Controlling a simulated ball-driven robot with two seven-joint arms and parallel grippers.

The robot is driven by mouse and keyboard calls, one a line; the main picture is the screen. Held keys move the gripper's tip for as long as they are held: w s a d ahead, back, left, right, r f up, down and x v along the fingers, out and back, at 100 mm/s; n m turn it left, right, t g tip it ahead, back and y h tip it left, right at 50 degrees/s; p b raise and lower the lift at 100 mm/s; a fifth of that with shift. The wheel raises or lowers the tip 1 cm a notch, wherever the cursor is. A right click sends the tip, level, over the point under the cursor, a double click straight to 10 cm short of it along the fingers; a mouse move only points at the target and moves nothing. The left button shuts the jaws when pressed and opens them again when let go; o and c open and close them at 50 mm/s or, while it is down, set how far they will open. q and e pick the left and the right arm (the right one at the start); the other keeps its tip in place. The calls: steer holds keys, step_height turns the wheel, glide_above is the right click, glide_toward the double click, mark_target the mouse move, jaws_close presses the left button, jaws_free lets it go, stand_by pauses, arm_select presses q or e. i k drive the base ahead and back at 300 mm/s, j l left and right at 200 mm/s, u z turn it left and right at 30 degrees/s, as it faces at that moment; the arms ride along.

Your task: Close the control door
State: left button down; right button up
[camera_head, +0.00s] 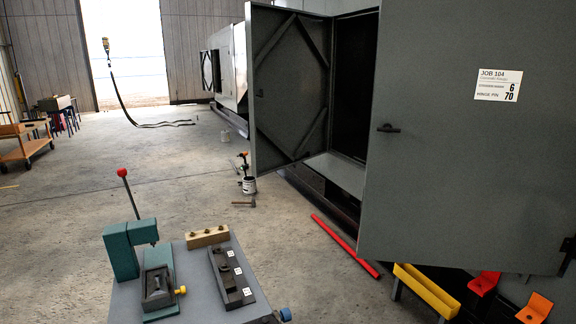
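A tall grey enclosure stands at the right, and its dark inside (352,90) shows between two doors. The left door (285,85) stands wide open, with its cross-braced inner face showing. The right door (465,190) shows its smooth outer face, with a dark handle (388,128) near its left edge and a white JOB 104 label (497,85). It stands away from the opening, at least partly open. No marking shows which one is the control door. Neither gripper can be made out. A dark part cut off at the right edge is unclear.
A grey bench (205,300) with a teal press (125,245) and dark blocks stands in front. A red bar (345,245) lies on the floor by the enclosure. The floor at left is mostly clear.

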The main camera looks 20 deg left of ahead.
mark_target(480, 172)
steer(key=u, duration=0.45)
steer(key=i+l+u, duration=0.1)
steer(key=u, duration=0.3)
steer(key=l+u, duration=0.15)
steer(key=u, duration=0.3)
steer(key=l+u, duration=0.3)
steer(key=l, duration=0.4)
steer(key=l+u, duration=0.25)
steer(key=l, duration=0.5)
steer(key=l+u, duration=0.8)
steer(key=k+l+u, duration=0.1)
steer(key=l+u, duration=0.3)
steer(key=k+l+u, duration=0.15)
steer(key=l+u, duration=0.2)
steer(key=l, duration=0.15)
steer(key=l+u, duration=0.25)
steer(key=u, duration=0.15)
steer(key=l+u, duration=0.2)
steer(key=u, duration=0.2)
steer(key=l+u, duration=0.35)
steer(key=l+z, duration=0.25)
steer(key=i+z, duration=0.15)
steer(key=z, duration=1.5)
steer(key=i+l, duration=0.05)
